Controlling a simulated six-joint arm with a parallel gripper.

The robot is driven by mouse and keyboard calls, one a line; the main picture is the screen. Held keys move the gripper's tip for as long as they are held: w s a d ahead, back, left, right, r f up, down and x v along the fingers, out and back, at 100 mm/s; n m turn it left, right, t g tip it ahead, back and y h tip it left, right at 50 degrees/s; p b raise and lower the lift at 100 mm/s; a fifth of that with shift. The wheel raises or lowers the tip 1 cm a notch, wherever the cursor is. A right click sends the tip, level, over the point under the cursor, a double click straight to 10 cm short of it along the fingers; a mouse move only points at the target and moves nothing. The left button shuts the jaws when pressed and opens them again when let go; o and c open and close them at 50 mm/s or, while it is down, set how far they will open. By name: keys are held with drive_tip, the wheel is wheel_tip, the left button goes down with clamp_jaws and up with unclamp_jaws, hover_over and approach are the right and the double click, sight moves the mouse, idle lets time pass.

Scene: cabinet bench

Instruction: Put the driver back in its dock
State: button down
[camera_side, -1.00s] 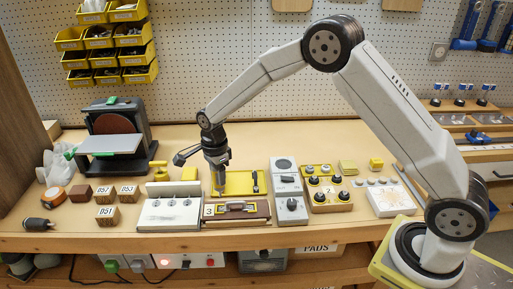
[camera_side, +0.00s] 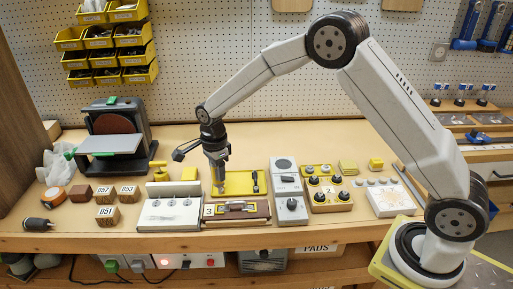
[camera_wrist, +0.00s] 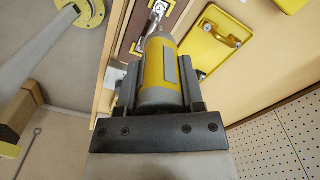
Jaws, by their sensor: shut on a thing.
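My gripper (camera_side: 218,186) points down in the side view, over the left end of the yellow tray (camera_side: 242,184). In the wrist view my gripper (camera_wrist: 158,92) is shut on the driver (camera_wrist: 158,72), a thick yellow and grey cylinder. A silver part shows at the driver's far end. In the side view the driver is mostly hidden by the gripper. The yellow tray also shows in the wrist view (camera_wrist: 208,55), beside the driver. I cannot tell for certain which fixture is the dock, or whether the driver touches anything.
A brown-framed panel marked 3 (camera_side: 252,217) lies in front of the tray. A white switch box (camera_side: 170,215) stands left, a grey dial unit (camera_side: 289,197) right. Numbered wooden blocks (camera_side: 107,215) and a sander (camera_side: 118,140) are farther left.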

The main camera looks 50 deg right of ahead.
drive_tip(key=s+d+m, duration=0.2)
drive_tip(key=d+m, duration=0.4)
drive_tip(key=d, duration=2.1)
drive_tip(key=shift+s+d+r, duration=0.25)
drive_tip(key=shift+s+r, duration=0.05)
drive_tip(key=shift+r, duration=0.1)
drive_tip(key=shift+f, duration=0.1)
drive_tip(key=shift+f, duration=2.65)
drive_tip(key=shift+f, duration=1.9)
